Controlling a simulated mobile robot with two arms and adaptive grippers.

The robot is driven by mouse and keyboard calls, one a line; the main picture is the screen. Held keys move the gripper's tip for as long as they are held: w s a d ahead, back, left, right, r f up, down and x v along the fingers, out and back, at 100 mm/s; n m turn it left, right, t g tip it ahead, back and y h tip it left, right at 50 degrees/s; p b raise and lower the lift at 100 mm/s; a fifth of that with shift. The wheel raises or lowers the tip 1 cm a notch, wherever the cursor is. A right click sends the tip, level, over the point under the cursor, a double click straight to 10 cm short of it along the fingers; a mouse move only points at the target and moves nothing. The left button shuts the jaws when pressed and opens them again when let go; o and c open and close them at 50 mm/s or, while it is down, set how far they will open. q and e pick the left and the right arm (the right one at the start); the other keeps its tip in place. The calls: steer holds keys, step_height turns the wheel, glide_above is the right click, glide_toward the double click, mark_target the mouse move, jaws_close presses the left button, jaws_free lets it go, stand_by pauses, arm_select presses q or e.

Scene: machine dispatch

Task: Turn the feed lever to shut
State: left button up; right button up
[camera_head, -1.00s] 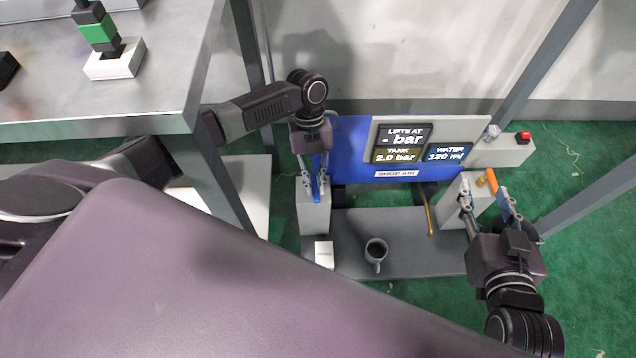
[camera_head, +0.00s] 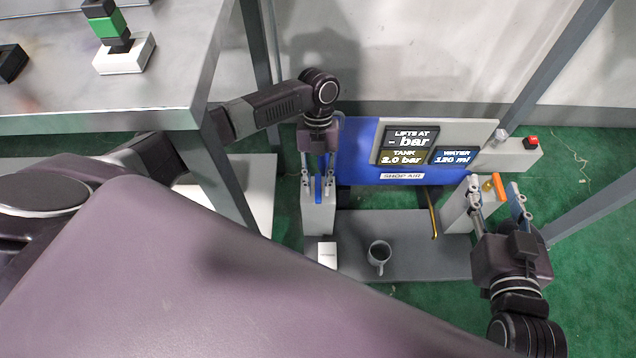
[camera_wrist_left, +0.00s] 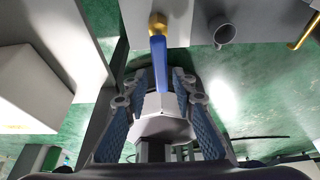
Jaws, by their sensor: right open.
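A lever with a blue handle (camera_head: 318,189) is on the left grey box (camera_head: 319,218). In the left wrist view the blue handle (camera_wrist_left: 160,65) runs from a brass pivot down toward the jaws. My left gripper (camera_head: 319,182) is open, its fingers on either side of the handle with gaps. A lever with an orange handle (camera_head: 499,187) and brass pivot is on the right grey box (camera_head: 456,207). My right gripper (camera_head: 494,186) is open, one finger on each side of the orange handle. Neither lever is marked as the feed lever in a way I can read.
A blue panel (camera_head: 356,150) marked SHOP AIR carries displays (camera_head: 405,145) with a tank reading of 2.0 bar. A mug (camera_head: 379,257) and a white block (camera_head: 327,254) are on the grey base (camera_head: 410,259). A red button (camera_head: 532,142) is at right; a metal table (camera_head: 150,95) at left.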

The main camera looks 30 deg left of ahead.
arm_select(q)
steer(key=shift+r, duration=0.1)
steer(key=v, duration=1.1)
steer(key=shift+w+a+r, duration=0.1)
steer(key=shift+w+r, duration=0.1)
steer(key=shift+r, duration=0.15)
